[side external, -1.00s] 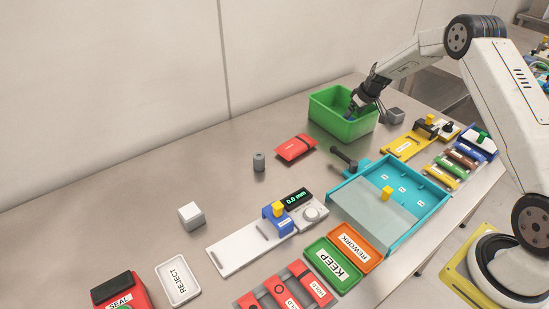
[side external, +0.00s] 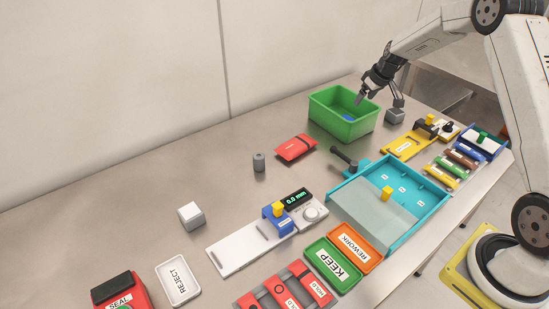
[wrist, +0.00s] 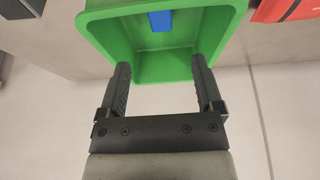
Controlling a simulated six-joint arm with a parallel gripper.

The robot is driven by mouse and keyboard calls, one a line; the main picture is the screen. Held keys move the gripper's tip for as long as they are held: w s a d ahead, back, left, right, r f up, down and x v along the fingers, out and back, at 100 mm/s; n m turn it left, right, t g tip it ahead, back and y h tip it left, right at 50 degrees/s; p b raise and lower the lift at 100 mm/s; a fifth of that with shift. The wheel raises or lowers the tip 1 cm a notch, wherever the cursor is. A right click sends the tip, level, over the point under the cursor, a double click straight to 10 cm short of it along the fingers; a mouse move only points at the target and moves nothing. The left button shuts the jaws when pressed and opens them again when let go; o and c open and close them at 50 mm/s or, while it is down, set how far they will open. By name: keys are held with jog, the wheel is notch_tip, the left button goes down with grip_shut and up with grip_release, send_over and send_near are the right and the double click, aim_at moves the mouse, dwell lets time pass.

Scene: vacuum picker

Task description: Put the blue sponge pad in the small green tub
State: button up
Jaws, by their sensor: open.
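The blue sponge pad (side external: 348,117) lies on the floor inside the small green tub (side external: 327,119), toward its near right side. In the wrist view the blue pad (wrist: 160,21) also shows inside the tub (wrist: 103,28). My gripper (side external: 361,97) is above the tub's right rim, open and apart from the pad. In the wrist view my gripper's two fingers (wrist: 160,75) stand wide apart with nothing between them but the tub wall below.
A yellow fixture (side external: 404,148) and a teal tray (side external: 421,211) stand to the right and front. The table left of the tub is mostly clear.

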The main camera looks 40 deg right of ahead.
jog(key=shift+a, duration=0.1)
dwell(0.3)
jog(key=s+a+r+g, duration=0.15)
jog(key=s+a, duration=0.25)
jog(key=a, duration=0.4)
jog(key=s+a+r+t, duration=0.1)
jog(key=s+a+r, duration=0.1)
jog(key=s+a, duration=0.4)
jog(key=s+a+g, duration=0.1)
jog(key=s+a, duration=1)
jog(key=s, duration=0.4)
jog(key=shift+s+a+f, duration=0.2)
jog(key=shift+a+f, duration=0.2)
jog(key=shift+f, duration=0.05)
